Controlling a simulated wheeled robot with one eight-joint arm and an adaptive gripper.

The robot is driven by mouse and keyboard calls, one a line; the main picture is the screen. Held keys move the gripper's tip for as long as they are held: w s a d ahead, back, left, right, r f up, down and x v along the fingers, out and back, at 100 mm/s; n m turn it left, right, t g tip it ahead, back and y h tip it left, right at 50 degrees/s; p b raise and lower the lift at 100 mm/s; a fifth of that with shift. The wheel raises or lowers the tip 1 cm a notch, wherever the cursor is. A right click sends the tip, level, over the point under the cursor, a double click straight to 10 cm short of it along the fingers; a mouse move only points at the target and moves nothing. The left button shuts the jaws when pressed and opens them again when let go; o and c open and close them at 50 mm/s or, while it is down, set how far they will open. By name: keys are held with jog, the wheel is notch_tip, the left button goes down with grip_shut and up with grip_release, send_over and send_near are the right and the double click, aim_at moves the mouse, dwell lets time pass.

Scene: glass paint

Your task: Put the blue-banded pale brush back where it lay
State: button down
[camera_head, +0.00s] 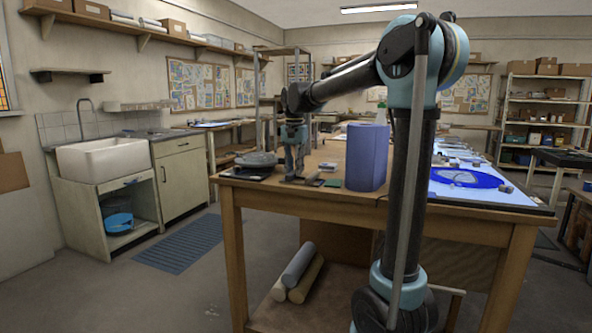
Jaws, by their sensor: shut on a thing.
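My gripper (293,172) points down over the left part of the wooden worktable (350,206), just right of a round grey item on a dark flat base (258,160). It is shut on a thin thing, taken to be the blue-banded pale brush, too small and too far off to make out here. Small flat items (318,180) lie on the table just right of the fingertips. I cannot tell whether the held thing touches the tabletop.
A lit panel (485,190) with a blue glass piece (467,178) lies farther right, partly behind my arm. Rolls (298,270) lie on the table's lower shelf. A white sink (104,160) stands at the left.

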jog(key=c, duration=1.4)
grip_release()
